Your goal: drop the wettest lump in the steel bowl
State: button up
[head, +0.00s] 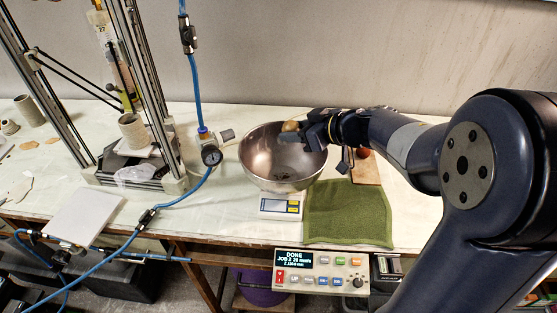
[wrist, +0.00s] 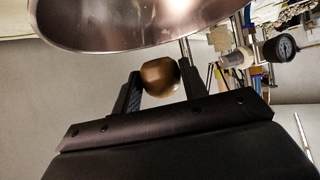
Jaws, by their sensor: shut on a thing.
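My gripper (wrist: 162,82) is shut on a brown, shiny rounded lump (wrist: 160,77), which sits between its two fingers in the wrist view. The lump also shows as a tan ball (head: 291,126) at the far rim of the steel bowl in the head view. The steel bowl (head: 262,163) is wide and stands on a small scale. Its rim (wrist: 130,45) fills the top of the wrist view. My gripper is at the bowl's upper right edge in the head view. A reddish-brown lump (head: 363,152) lies on a wooden board, partly hidden by my arm.
The board (head: 366,174) is right of the bowl, behind a green cloth (head: 347,213). The scale's display (head: 281,206) shows in front of the bowl. A gauge with a blue hose (head: 211,155) and a metal-framed stand (head: 135,160) are to the left. A control box (head: 322,271) is at the table's front.

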jog(key=o, duration=1.1)
jog(key=v, duration=1)
jog(key=shift+s+d+r+p, duration=0.15)
jog(key=shift+s+d+p, duration=0.05)
jog(key=shift+d+p, duration=0.2)
jog(key=shift+a, duration=0.1)
jog(key=b+x, duration=0.1)
jog(key=x, duration=0.9)
jog(key=shift+w+a+f, duration=0.1)
jog(key=shift+a+f, duration=0.1)
jog(key=shift+a, duration=0.1)
jog(key=shift+w+a+r+p, duration=0.15)
jog(key=shift+r+p, duration=0.35)
jog(key=shift+p, duration=0.25)
jog(key=shift+r+p, duration=0.6)
jog(key=shift+p, duration=0.25)
jog(key=shift+r+p, duration=0.55)
jog(key=shift+p, duration=0.35)
